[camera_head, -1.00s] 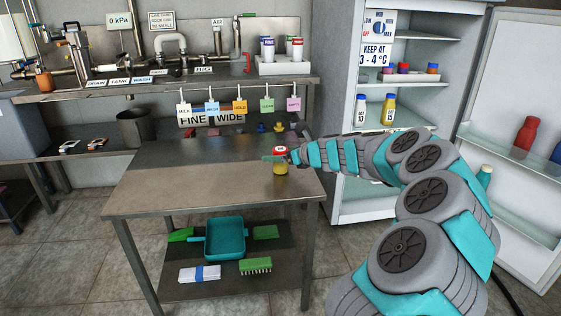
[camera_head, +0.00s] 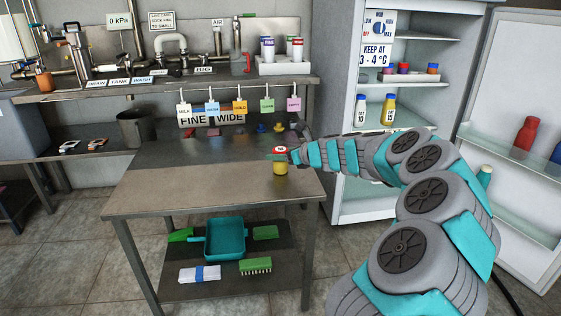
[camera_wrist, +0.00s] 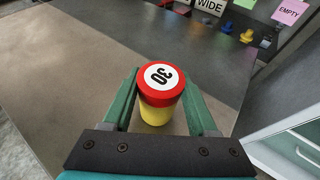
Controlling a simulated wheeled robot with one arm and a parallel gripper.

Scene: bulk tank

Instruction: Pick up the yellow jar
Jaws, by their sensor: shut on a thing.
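The yellow jar (camera_head: 280,168) has a red lid with a white label; it is over the right part of the metal table. In the wrist view the jar (camera_wrist: 156,115) sits upright between the two green fingers, its lid reading 30. My gripper (camera_head: 281,157) is shut on the jar from the right side; in the wrist view the gripper (camera_wrist: 160,98) has a finger on each side of it. Whether the jar's base touches the table is hard to tell.
The metal table (camera_head: 190,195) is bare to the left of the jar. An open fridge (camera_head: 400,205) stands to the right. Hanging tags (camera_head: 240,107) line the shelf edge behind the table.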

